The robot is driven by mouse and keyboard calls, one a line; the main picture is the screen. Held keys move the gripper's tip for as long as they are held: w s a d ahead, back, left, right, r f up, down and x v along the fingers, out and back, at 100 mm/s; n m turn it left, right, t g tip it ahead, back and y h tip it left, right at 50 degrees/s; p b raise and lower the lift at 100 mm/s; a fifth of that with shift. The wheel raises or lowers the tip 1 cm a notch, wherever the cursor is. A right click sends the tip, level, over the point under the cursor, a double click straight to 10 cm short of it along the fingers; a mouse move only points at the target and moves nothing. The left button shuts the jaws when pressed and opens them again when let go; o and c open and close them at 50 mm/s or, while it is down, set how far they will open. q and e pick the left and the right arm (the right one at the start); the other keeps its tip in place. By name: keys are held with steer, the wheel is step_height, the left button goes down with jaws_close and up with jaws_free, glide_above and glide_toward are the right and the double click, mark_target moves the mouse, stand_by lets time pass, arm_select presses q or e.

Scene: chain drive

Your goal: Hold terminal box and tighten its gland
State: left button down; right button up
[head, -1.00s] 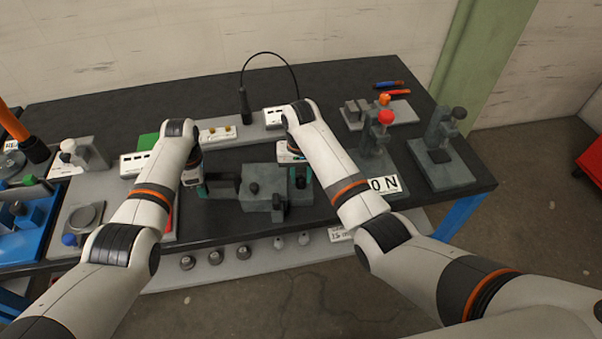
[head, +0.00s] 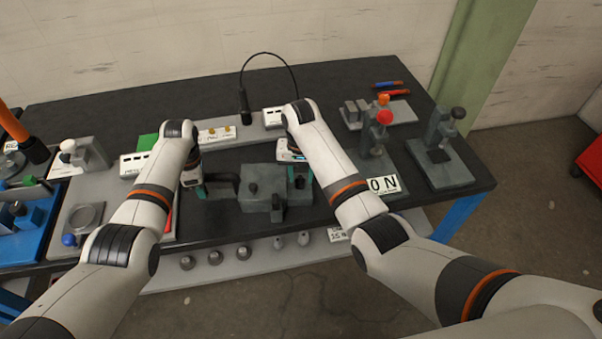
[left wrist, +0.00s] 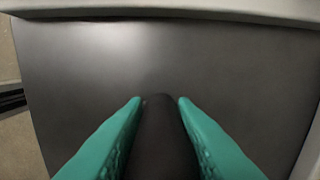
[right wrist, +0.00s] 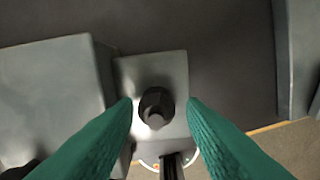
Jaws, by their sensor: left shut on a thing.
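A grey box-like block (head: 262,178), which looks like the terminal box, stands on the dark bench in the middle of the head view. My left gripper (head: 204,189) is at its left side. In the left wrist view its green fingers (left wrist: 160,103) are shut on a dark rounded bar (left wrist: 160,140). My right gripper (head: 300,180) is at the block's right end. In the right wrist view its fingers (right wrist: 160,103) are apart, either side of a dark round knob (right wrist: 156,107) on a small grey plate, with visible gaps. I cannot tell whether this knob is the gland.
A grey stand with a red knob (head: 386,117) and another grey fixture (head: 442,160) stand to the right. A rail with white labelled units (head: 217,133) runs behind. A blue tray (head: 30,233) is at the left. Several round parts (head: 214,257) sit on the shelf below.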

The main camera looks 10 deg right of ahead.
mark_target(301, 177)
arm_select(q)
steer(key=shift+s+f, duration=0.1)
arm_select(e)
steer(key=shift+a, duration=0.1)
step_height(301, 177, up, 8)
steer(key=shift+f, duration=0.25)
arm_select(q)
steer(key=c, duration=1.1)
jaws_free()
steer(key=shift+d, duration=0.1)
